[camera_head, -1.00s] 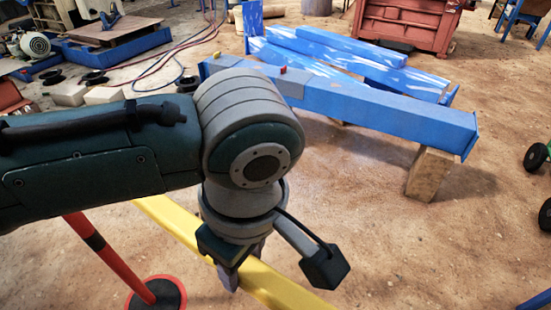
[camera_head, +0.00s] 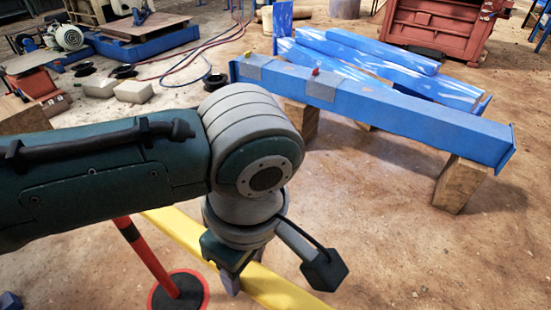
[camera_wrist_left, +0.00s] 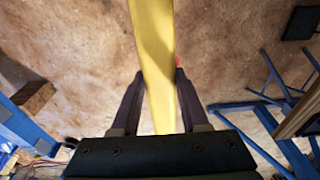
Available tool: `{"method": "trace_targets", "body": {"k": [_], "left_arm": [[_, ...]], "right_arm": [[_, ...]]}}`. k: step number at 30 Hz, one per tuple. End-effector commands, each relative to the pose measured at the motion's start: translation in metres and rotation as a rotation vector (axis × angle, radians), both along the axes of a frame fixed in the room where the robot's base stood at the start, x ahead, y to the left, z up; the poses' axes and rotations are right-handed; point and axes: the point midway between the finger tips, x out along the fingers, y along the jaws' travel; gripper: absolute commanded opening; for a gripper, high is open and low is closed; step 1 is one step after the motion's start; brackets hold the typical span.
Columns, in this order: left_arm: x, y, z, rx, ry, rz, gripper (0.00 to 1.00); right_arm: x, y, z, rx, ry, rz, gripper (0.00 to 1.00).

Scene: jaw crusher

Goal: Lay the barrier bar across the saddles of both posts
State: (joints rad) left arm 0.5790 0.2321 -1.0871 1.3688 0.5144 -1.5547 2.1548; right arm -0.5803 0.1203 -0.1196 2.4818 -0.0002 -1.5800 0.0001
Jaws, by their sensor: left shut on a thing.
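The yellow barrier bar (camera_head: 278,290) runs from behind my left arm to the bottom edge in the head view. My left gripper (camera_head: 232,284) is shut on the bar from above. The left wrist view shows the bar (camera_wrist_left: 153,45) between the two fingers (camera_wrist_left: 152,103). One post (camera_head: 146,250), red with a black band, stands on a round dark base with a red rim (camera_head: 180,292), left of the gripper. Its top is hidden behind my arm, so I cannot tell whether the bar touches its saddle. The other post is not clearly visible. My right gripper is out of view.
A long blue beam (camera_head: 400,112) rests on wooden blocks (camera_head: 460,184) at the upper right, with more blue beams behind. Pale blocks (camera_head: 134,92) and hoses lie at the upper left. The sandy floor right of the gripper is clear.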

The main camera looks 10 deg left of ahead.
Motion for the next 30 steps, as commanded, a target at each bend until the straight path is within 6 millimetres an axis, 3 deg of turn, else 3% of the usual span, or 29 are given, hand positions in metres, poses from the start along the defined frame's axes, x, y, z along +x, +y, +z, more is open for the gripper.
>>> {"method": "trace_targets", "body": {"k": [30], "left_arm": [[0.001,0.000,-0.085,0.001,-0.001,0.001,0.00]], "right_arm": [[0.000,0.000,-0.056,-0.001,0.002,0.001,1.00]]}}
